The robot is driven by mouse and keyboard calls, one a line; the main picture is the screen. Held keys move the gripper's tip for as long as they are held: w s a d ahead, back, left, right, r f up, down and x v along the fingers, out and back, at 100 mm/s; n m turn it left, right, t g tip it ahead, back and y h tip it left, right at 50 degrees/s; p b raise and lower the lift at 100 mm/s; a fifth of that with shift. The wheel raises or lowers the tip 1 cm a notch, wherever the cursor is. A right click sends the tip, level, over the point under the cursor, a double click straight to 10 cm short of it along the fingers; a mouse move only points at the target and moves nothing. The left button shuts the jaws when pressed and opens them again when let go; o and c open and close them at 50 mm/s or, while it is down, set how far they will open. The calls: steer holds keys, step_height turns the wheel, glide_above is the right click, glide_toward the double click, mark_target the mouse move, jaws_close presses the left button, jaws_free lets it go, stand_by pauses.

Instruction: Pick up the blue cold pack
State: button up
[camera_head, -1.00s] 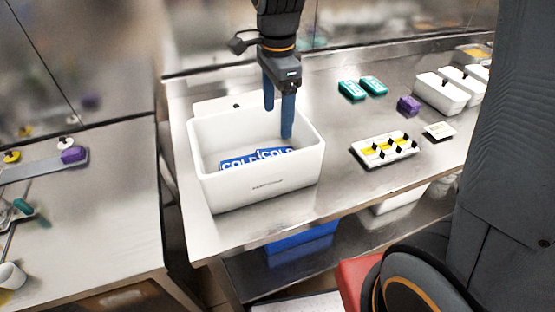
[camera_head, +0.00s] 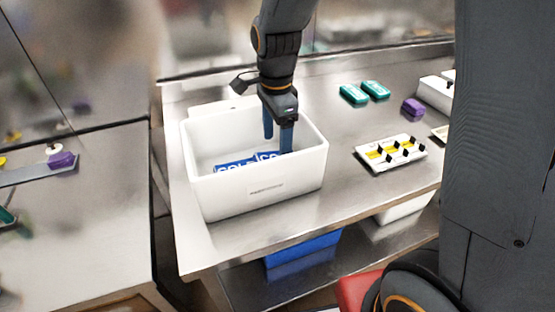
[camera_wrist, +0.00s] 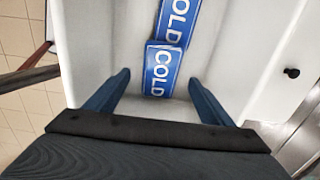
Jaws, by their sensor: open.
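Two blue cold packs with white "COLD" lettering lie in a white open bin (camera_head: 262,192) on the steel counter. The nearer pack in the wrist view (camera_wrist: 161,70) slightly overlaps the farther pack (camera_wrist: 178,18). In the head view, the left pack (camera_head: 236,168) and the right pack (camera_head: 268,157) show partly above the bin's front wall, which hides their lower parts. My gripper (camera_head: 279,145) points down into the bin, its blue fingers open and empty. In the wrist view, the fingers (camera_wrist: 160,92) stand on either side of the nearer pack, apart from it.
Right of the bin are two teal packs (camera_head: 353,94), a purple block (camera_head: 413,107) and a white tray with yellow and black pieces (camera_head: 391,152). A blue container (camera_head: 303,247) sits on the shelf below.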

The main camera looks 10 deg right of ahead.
mark_target(277, 151)
steer(key=shift+w+d+f+p, duration=0.1)
steer(key=shift+f+p, duration=0.3)
steer(key=shift+f, duration=1.55)
steer(key=c, duration=1.4)
steer(key=shift+o, duration=0.2)
steer(key=shift+r, duration=0.1)
